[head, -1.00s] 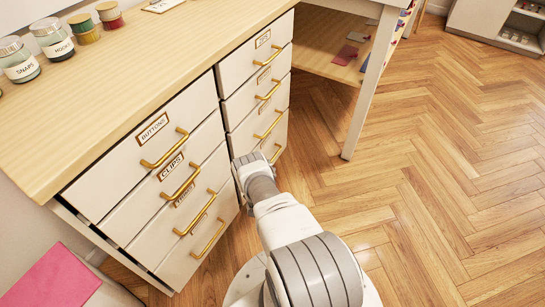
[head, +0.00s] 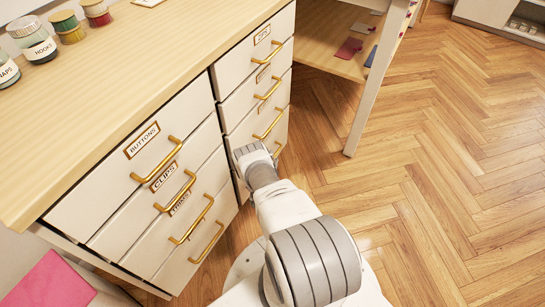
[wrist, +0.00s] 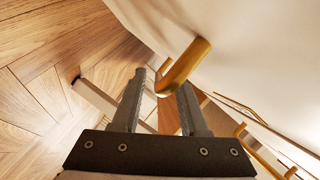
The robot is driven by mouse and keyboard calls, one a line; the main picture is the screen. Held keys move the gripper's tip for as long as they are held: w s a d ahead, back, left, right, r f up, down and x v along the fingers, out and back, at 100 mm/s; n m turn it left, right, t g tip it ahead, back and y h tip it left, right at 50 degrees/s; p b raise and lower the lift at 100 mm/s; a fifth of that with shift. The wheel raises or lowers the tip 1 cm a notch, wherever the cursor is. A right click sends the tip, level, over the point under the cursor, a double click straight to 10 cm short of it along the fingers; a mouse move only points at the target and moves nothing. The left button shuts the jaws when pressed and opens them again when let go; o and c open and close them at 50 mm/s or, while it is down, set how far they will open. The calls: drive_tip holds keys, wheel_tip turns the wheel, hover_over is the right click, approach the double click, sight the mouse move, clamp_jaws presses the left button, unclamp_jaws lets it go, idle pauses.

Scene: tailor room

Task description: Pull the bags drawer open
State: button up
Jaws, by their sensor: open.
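A cream drawer cabinet with two columns of drawers and gold bar handles fills the left of the head view. The BUTTONS label (head: 142,140) and CLIPS label (head: 164,177) are readable. I cannot read a bags label; some lower labels are hidden by handles or too small. In the head view my arm reaches to the lower right column and hides my gripper. In the wrist view my gripper (wrist: 163,82) is open, its fingertips at a gold handle (wrist: 190,62) on a pale drawer front (wrist: 250,50). The handle's near end shows between the tips; I cannot tell whether they touch.
Jars, including a HOOKS jar (head: 32,40), stand on the wooden countertop (head: 130,65). A table leg (head: 372,90) stands right of the cabinet. A pink item (head: 48,282) lies at the lower left. The wooden floor (head: 450,180) to the right is clear.

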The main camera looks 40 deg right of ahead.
idle(0.3)
clamp_jaws()
drive_tip(key=shift+w, duration=0.1)
idle(1.2)
